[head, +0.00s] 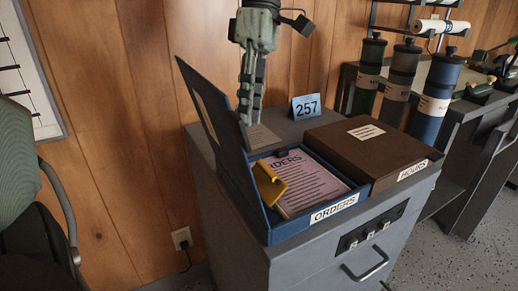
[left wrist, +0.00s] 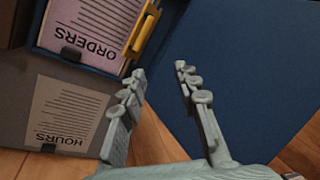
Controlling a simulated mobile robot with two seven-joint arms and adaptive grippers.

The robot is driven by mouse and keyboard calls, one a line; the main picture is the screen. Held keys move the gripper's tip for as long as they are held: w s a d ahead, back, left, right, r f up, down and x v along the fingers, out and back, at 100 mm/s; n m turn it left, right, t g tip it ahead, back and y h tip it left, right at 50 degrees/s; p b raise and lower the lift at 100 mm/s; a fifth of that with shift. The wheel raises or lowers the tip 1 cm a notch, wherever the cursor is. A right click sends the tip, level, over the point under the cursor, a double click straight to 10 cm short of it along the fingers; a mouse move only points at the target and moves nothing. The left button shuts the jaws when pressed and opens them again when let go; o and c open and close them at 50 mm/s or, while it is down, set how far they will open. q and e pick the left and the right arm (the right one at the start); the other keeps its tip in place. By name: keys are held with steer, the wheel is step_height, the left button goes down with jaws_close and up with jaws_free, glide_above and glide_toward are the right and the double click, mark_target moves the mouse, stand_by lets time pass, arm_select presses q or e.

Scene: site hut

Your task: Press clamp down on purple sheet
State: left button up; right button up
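The purple sheet (head: 308,186), headed ORDERS, lies in an open blue box (head: 272,236). It also shows at the top of the left wrist view (left wrist: 88,22). The yellow clamp (head: 268,184) is at the sheet's left edge in the head view and looks tilted up. In the left wrist view the clamp (left wrist: 140,32) runs along the sheet's edge, just beyond my fingertips. My left gripper (head: 248,118) points down above the back of the box, beside the raised lid. Its fingers (left wrist: 160,72) are apart with nothing between them. My right gripper is not in view.
The blue lid (head: 212,120) stands open on the box's left, close to my gripper. A closed brown box (head: 365,155) labelled HOURS sits to the right. A HOURS sheet (left wrist: 70,112) shows in the left wrist view.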

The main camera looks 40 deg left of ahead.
mark_target(262, 164)
arm_select(q)
steer(key=f+m+t+h, duration=0.1)
steer(key=f+m, duration=0.1)
steer(key=m, duration=0.1)
steer(key=d+f+m+t+h, duration=0.1)
steer(key=f+m, duration=0.2)
steer(key=f+m+t+h, duration=0.1)
steer(key=f+m, duration=0.2)
steer(key=shift+d+f+h, duration=0.25)
steer(key=shift+d+h, duration=0.05)
steer(key=shift+d, duration=0.05)
jaws_close()
